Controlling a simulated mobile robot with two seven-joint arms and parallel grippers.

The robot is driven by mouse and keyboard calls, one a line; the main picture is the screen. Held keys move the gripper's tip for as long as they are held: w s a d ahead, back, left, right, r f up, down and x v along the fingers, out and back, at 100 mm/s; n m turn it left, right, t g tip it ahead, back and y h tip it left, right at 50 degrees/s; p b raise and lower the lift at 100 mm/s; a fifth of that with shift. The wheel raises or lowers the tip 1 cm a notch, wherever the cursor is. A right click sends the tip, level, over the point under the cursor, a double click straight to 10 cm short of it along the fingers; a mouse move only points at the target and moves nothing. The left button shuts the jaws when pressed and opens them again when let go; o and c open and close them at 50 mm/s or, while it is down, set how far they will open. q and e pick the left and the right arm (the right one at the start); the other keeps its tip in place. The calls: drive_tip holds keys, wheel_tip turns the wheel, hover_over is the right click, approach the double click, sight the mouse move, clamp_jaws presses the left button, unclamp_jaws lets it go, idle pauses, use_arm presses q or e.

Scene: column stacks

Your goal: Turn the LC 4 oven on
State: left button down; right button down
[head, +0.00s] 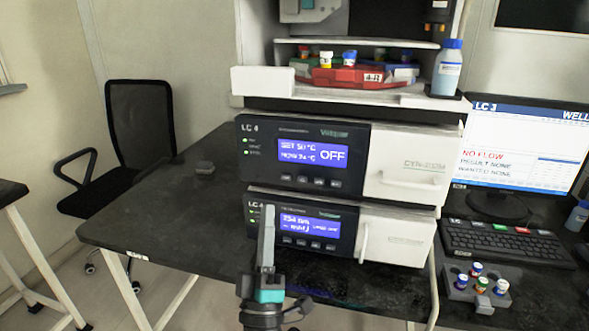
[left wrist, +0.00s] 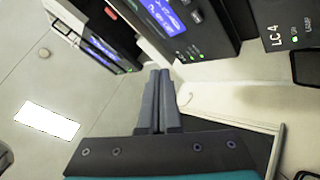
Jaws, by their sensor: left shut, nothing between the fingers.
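The LC 4 oven (head: 350,165) is the upper dark-fronted unit of the stack, with a white door at right. Its blue screen (head: 313,153) reads a set 50 °C, now 24 °C, and OFF. A row of small buttons (head: 311,181) lies under the screen. My left gripper (head: 268,210) is shut and empty, pointing up in front of the lower unit's left part, below the oven's buttons. In the left wrist view its shut fingers (left wrist: 160,75) point toward white and dark housings, one with an LC 4 label (left wrist: 278,47). My right gripper is not in view.
The lower LC 4 unit (head: 400,235) has its own blue screen and a protruding white handle. A red tray (head: 350,77) and a bottle (head: 448,68) sit above the oven. A monitor, keyboard (head: 505,243) and vial rack (head: 475,290) are at right. The bench's left is mostly clear.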

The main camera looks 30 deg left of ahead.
sight(286, 177)
use_arm(q)
drive_tip(key=shift+w, duration=0.1)
idle(0.3)
